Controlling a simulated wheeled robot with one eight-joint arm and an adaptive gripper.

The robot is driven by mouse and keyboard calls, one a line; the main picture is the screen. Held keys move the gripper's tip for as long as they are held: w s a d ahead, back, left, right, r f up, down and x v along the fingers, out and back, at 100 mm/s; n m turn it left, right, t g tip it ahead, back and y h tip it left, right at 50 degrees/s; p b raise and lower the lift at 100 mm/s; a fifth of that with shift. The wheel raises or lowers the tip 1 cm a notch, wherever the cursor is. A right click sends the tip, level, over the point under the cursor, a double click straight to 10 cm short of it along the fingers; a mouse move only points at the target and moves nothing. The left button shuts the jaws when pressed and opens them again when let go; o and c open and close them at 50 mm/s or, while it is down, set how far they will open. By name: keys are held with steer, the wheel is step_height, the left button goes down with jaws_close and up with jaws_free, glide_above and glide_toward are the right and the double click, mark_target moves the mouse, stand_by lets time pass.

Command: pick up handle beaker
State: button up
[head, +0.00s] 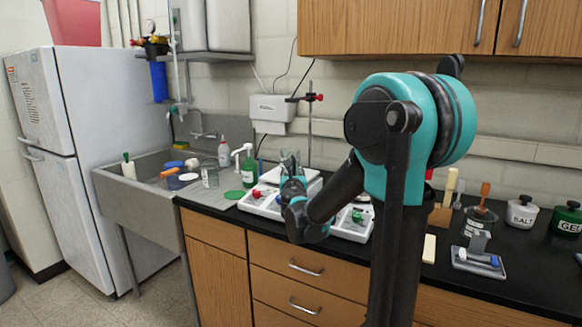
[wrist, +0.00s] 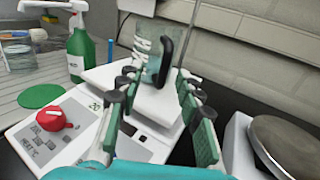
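The handle beaker (wrist: 143,50) is clear glass with a dark handle. In the wrist view it stands upright on the white plate of a hotplate-like device (wrist: 85,115). In the head view the beaker (head: 289,160) shows only partly, behind my arm. My gripper (wrist: 158,88) is open, with its green-padded fingers spread apart on the near side of the beaker. The handle lies between the finger lines as seen from the wrist. The fingers look empty; whether they touch the beaker I cannot tell.
A green spray bottle (wrist: 82,45) stands left of the beaker, near a green disc (wrist: 41,96). A red knob (wrist: 54,119) sits on the device's front. A second device with a round dark plate (wrist: 290,145) is at the right. A stand rod (head: 309,125) rises behind.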

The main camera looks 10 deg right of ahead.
mark_target(294, 168)
steer(key=shift+w+d, duration=0.25)
steer(key=shift+w, duration=0.6)
steer(key=shift+w+d, duration=0.2)
steer(key=shift+w, duration=0.65)
steer(key=shift+w+d, duration=0.25)
steer(key=shift+w, duration=0.6)
jaws_close()
